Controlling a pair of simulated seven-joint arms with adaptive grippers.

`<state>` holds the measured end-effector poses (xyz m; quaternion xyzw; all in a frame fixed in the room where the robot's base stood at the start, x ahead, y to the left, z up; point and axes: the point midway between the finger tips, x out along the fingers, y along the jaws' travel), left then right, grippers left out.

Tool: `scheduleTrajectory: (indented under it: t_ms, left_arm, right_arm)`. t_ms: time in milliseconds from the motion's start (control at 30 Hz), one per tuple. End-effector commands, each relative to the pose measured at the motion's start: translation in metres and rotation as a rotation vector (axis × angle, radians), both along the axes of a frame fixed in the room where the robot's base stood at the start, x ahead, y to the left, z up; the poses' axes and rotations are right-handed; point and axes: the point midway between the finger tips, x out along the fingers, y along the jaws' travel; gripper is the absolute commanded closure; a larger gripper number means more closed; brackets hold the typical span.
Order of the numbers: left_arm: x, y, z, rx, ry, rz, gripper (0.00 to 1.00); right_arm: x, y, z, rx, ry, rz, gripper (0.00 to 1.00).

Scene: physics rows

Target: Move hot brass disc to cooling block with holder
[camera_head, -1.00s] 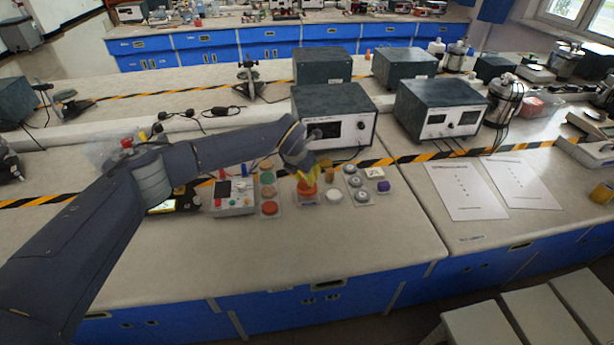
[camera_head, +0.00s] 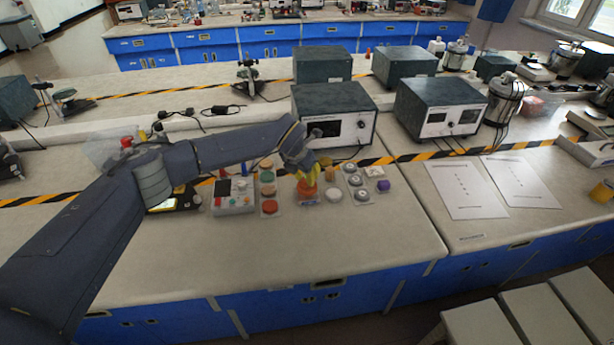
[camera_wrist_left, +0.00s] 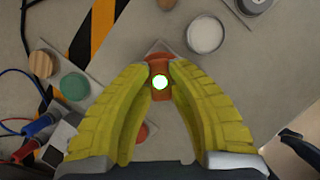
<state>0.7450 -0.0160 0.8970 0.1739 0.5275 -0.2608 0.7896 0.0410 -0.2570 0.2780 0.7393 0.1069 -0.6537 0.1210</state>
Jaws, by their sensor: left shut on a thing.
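My left gripper (camera_head: 309,183) has yellow fingers and reaches down to an orange piece (camera_head: 307,189) on the table. In the left wrist view the fingertips of the gripper (camera_wrist_left: 160,68) close on both sides of the orange piece (camera_wrist_left: 160,68), which looks like the holder. A small bright, pale round spot (camera_wrist_left: 160,82) shows on it between the fingers. I cannot tell whether this is the brass disc. Part of the orange piece is hidden by the fingers. I cannot tell which piece is the cooling block. My right gripper is not in view.
A white disc (camera_head: 333,194) and grey metal discs (camera_head: 361,195) stand just right of the gripper. A purple piece (camera_head: 383,185) is further right. Green and orange discs (camera_head: 269,207) and a control box (camera_head: 233,197) are left. Instrument boxes (camera_head: 334,115) stand behind. The table front is clear.

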Motion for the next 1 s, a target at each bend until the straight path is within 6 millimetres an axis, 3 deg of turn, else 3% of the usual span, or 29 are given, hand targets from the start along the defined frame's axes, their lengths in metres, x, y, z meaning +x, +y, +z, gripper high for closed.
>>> scheduleTrajectory:
  t_ms: [1000]
  left_arm:
    - [0.0003, -0.0006, -0.0092, -0.001, -0.002, -0.001, 1.00]
  right_arm:
    - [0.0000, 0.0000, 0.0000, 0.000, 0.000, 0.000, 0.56]
